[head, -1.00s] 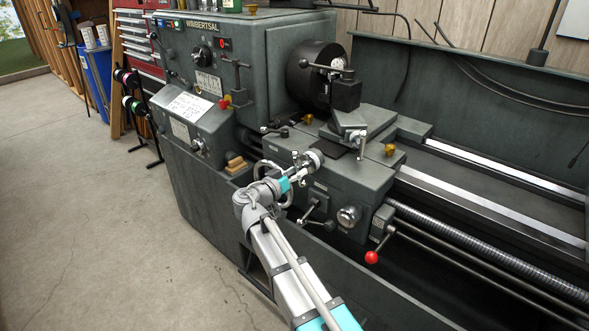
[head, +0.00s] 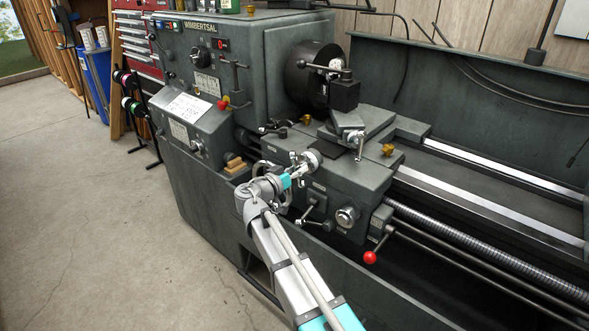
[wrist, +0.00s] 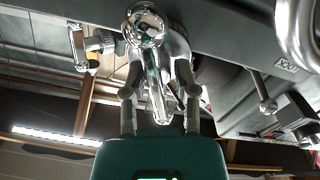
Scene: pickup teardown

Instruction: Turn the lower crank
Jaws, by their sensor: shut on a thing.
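The lathe carriage (head: 345,190) carries the cranks on its front. My gripper (head: 299,171) is at the upper left of the carriage front. In the wrist view my gripper (wrist: 160,78) has its two fingers on either side of a shiny chrome crank handle (wrist: 157,98), shut on it. A chrome ball (wrist: 146,25) shows at the handle's far end. In the head view a round chrome hub (head: 313,160) sits just past the fingers. My gripper and wrist hide part of the crank, so I cannot tell its full shape or angle.
A smaller lever (head: 315,210) and a chrome knob (head: 347,216) sit low on the carriage front. A red-ball lever (head: 370,257) is to their right. The upper slide's crank (head: 359,145) stands above. Open floor (head: 90,230) lies at left.

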